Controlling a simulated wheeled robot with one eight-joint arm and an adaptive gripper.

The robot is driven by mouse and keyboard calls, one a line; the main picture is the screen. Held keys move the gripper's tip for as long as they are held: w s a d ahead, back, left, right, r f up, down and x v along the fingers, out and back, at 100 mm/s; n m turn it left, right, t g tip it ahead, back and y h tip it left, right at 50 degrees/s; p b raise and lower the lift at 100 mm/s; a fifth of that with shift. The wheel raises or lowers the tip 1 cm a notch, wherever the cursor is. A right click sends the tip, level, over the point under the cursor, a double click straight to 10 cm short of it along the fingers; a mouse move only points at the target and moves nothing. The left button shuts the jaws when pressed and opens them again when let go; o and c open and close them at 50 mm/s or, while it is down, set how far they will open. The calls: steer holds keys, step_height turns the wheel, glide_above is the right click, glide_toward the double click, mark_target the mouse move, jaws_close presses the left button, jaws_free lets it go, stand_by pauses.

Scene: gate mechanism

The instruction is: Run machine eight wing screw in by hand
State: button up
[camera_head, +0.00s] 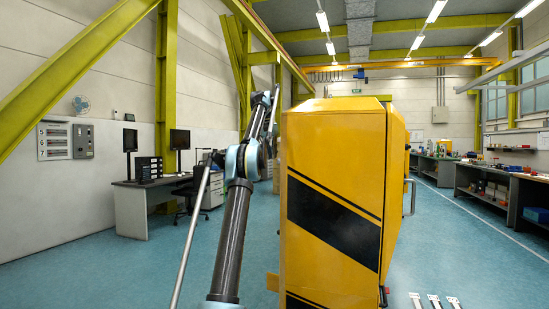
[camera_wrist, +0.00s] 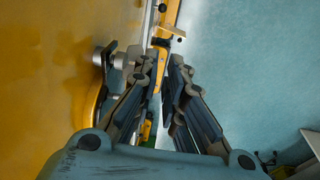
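A tall yellow machine (camera_head: 340,130) with black slanted bands stands close in front of me. Its yellow face (camera_wrist: 45,70) fills the left of the wrist view. A narrow yellow and metal strip (camera_wrist: 165,32) with small dark knobs runs along its edge. A grey metal fitting (camera_wrist: 108,57) sticks out left of my fingers. I cannot tell which part is the wing screw. My gripper (camera_wrist: 164,72) is open, with a narrow gap between its fingertips, over the strip. I see nothing clearly held in it. The fingers hide part of the strip. In the head view my gripper cannot be made out.
A desk (camera_head: 145,200) with monitors and an office chair stands at the left wall. Workbenches (camera_head: 485,185) line the right side. Several pale flat pieces (camera_head: 433,300) lie on the floor at the machine's right. The blue floor (camera_head: 455,245) there is otherwise clear.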

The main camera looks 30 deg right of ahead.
steer(key=o, duration=0.6)
steer(key=shift+o, duration=0.2)
steer(key=shift+r, duration=0.1)
steer(key=s+a+r+m+t+h, duration=0.3)
steer(key=s+a+t+h, duration=0.15)
steer(key=s+h, duration=0.4)
steer(key=n+t+h, duration=0.1)
steer(key=t+h, duration=0.2)
glide_toward(278, 163)
steer(key=x, duration=0.3)
steer(key=r+x, duration=0.1)
steer(key=x, duration=0.6)
steer(key=shift+d+r, duration=0.15)
steer(key=shift+r, duration=0.05)
stand_by(0.5)
